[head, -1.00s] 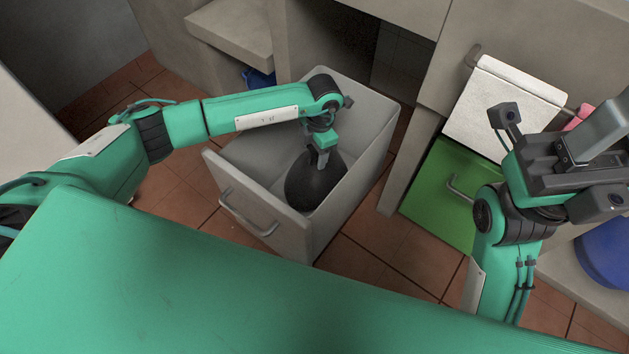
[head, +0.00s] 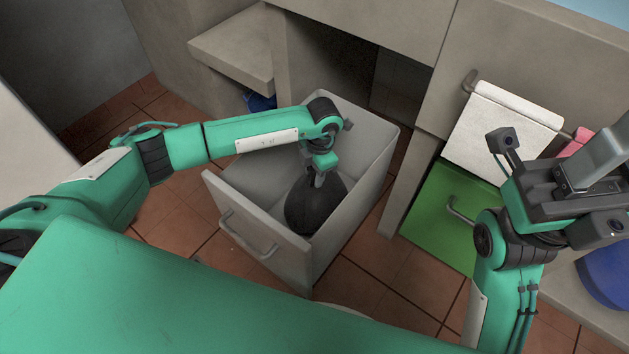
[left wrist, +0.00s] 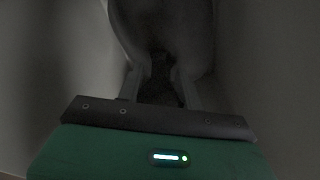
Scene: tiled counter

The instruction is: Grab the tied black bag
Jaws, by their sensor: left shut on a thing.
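The black bag (head: 316,207) sits inside the open grey drawer bin (head: 262,232), rounded below and narrowing at its top. My left gripper (head: 319,180) reaches down into the bin and is shut on the top of the bag. In the left wrist view the bag (left wrist: 165,28) is dark, and the left gripper's two fingers (left wrist: 160,82) stand on either side of its gathered part. My right gripper (head: 570,165) is at the right, away from the bin; its fingertips are not clearly shown.
A green drawer front (head: 440,215) and a white towel (head: 502,130) are to the right of the bin. A blue round object (head: 606,272) is at the far right. A blue item (head: 262,102) lies behind the bin. Tiled floor (head: 365,275) shows in front of the bin.

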